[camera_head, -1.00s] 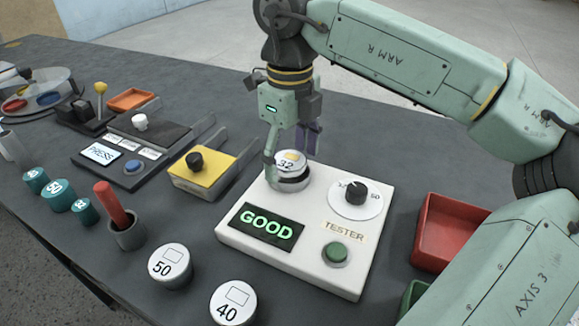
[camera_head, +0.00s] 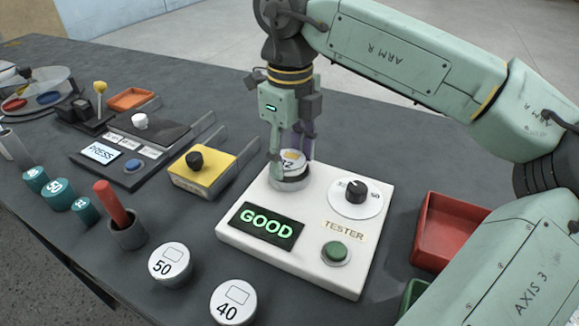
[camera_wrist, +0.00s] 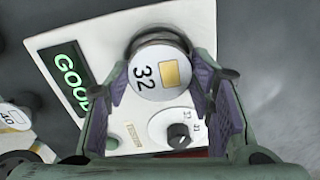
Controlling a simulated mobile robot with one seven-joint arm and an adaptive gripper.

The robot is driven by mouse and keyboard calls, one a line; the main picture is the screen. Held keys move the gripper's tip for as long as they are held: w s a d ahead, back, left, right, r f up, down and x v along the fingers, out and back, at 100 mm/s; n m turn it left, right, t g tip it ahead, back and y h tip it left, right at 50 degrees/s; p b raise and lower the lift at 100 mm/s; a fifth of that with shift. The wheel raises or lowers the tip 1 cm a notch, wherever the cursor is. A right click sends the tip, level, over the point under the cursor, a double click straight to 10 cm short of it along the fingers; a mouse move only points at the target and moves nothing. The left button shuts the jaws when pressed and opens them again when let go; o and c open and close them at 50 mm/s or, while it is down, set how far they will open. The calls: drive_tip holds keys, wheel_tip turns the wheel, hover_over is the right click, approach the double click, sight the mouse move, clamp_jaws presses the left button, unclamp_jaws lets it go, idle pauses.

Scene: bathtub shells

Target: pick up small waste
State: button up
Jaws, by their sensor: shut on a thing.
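My gripper (camera_head: 291,158) points down over the white tester box (camera_head: 320,279). It is shut on a round white-topped can marked 32 (camera_head: 290,168), with one finger on each side. In the wrist view the can's lid (camera_wrist: 158,75), with a yellow square on it, sits between the purple finger pads. The can is upright at the tester's back left; I cannot tell whether it is lifted clear of its seat. The tester's display (camera_head: 266,227) glows green with GOOD. I see nothing that is clearly small waste.
Cans marked 50 (camera_head: 170,263) and 40 (camera_head: 233,302) stand at the front. A red tray (camera_head: 430,230) is right of the tester. A yellow block with a black knob (camera_head: 212,174), a press unit (camera_head: 128,178), teal cylinders (camera_head: 58,194) and a red-handled cup (camera_head: 128,236) are left.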

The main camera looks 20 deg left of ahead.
sight(290, 159)
drive_tip(key=shift+c, duration=0.7)
drive_tip(key=shift+r, duration=0.1)
drive_tip(key=shift+r+p, duration=0.4)
drive_tip(key=shift+r, duration=0.05)
wheel_tip(290, 159, up, 3)
drive_tip(key=p, duration=0.2)
drive_tip(key=shift+r+p, duration=0.15)
drive_tip(key=shift+p, duration=0.15)
drive_tip(key=s+b, duration=0.1)
drive_tip(key=s, duration=1.5)
drive_tip(key=shift+a+r, duration=0.35)
drive_tip(key=shift+a, duration=0.05)
